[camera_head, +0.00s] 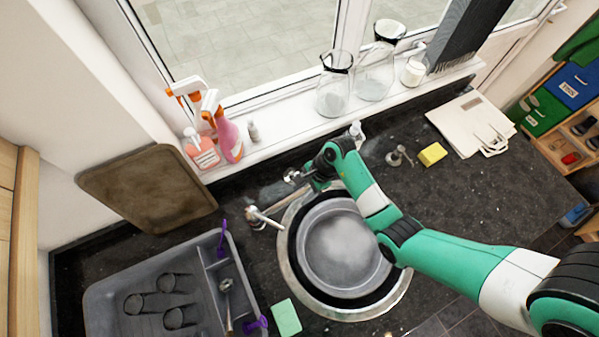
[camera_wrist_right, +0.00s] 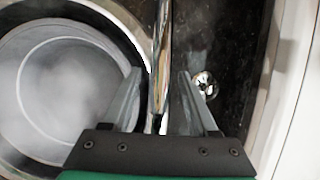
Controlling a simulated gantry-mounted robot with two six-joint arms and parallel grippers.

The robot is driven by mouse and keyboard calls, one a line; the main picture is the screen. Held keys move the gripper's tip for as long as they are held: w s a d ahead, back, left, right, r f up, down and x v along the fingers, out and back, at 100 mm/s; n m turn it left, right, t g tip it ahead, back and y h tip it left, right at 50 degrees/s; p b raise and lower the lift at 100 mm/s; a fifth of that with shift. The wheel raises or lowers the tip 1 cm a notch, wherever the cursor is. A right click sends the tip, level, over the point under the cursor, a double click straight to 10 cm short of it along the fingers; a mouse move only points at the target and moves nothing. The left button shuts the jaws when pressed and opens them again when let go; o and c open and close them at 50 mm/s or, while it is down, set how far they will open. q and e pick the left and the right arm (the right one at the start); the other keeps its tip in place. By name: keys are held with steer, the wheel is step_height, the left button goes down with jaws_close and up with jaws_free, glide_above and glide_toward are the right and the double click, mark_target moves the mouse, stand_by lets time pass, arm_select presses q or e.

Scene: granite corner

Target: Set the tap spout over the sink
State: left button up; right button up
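The round metal sink (camera_head: 402,290) is set in the dark counter, and a grey round basin (camera_head: 345,245) sits inside it. The tap (camera_head: 257,217) stands at the sink's left rear. In the right wrist view its chrome spout (camera_wrist_right: 163,50) runs along the rear of the sink rim (camera_wrist_right: 128,22), outside the basin. My right gripper (camera_head: 312,184) is low behind the sink. In the wrist view its two fingers (camera_wrist_right: 157,105) stand on either side of the spout, with narrow gaps showing, so it looks open around it. My left gripper is not in view.
A small chrome fitting (camera_head: 292,176) is close behind my right gripper. A grey dish rack (camera_head: 100,300) with glasses stands left of the sink. A green sponge (camera_head: 286,317) lies at the front. Bottles and glass jugs (camera_head: 333,95) line the sill. A yellow sponge (camera_head: 432,154) lies right.

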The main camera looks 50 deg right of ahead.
jaws_close()
stand_by(1.3)
